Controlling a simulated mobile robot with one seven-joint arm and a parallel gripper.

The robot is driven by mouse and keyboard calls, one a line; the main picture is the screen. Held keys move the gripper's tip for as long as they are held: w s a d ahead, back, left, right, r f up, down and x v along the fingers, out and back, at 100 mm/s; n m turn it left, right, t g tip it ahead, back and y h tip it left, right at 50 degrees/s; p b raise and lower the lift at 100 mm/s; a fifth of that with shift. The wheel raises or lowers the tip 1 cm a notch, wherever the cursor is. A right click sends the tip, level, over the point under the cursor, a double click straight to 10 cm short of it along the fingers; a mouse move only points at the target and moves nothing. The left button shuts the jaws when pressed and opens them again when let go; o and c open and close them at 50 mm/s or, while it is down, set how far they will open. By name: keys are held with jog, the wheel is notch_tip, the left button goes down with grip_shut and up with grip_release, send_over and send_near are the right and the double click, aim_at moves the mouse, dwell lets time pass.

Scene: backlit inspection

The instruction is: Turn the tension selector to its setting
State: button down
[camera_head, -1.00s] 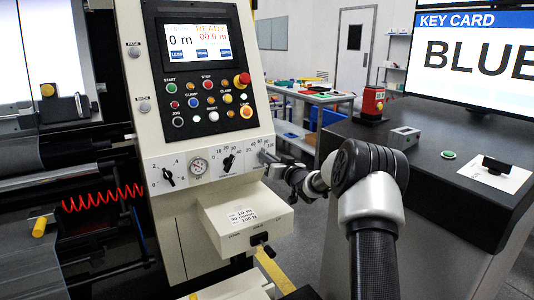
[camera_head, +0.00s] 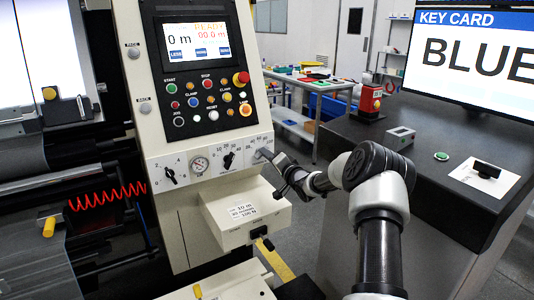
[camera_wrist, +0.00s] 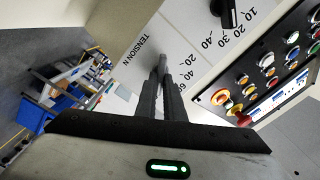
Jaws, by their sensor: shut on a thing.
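The tension selector (camera_wrist: 163,59) is on the white panel strip, beside the "TENSION N" lettering, in the wrist view. My gripper (camera_wrist: 162,78) is shut on it, and the fingers hide most of it, so I cannot read its pointer. In the head view my gripper (camera_head: 264,156) meets the right end of the console's dial strip, and the selector is hidden there. A small label (camera_head: 243,210) on the box below carries lines that look like 10 m and 100 N.
A black knob (camera_head: 228,160) sits left of my gripper, with a gauge (camera_head: 200,165) and another knob (camera_head: 169,176) further left. Buttons, including a red emergency stop (camera_head: 242,78), are above. A dark counter (camera_head: 420,135) stands to the right.

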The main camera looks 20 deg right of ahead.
jog(key=shift+f+m, duration=0.1)
jog(key=shift+m, duration=0.2)
dwell(0.4)
jog(key=c, duration=1.9)
grip_release()
jog(key=shift+o, duration=0.2)
jog(key=shift+s, duration=0.1)
jog(key=s+d+p, duration=0.1)
jog(key=s+d, duration=0.2)
jog(key=s, duration=1.4)
jog(key=shift+d, duration=0.15)
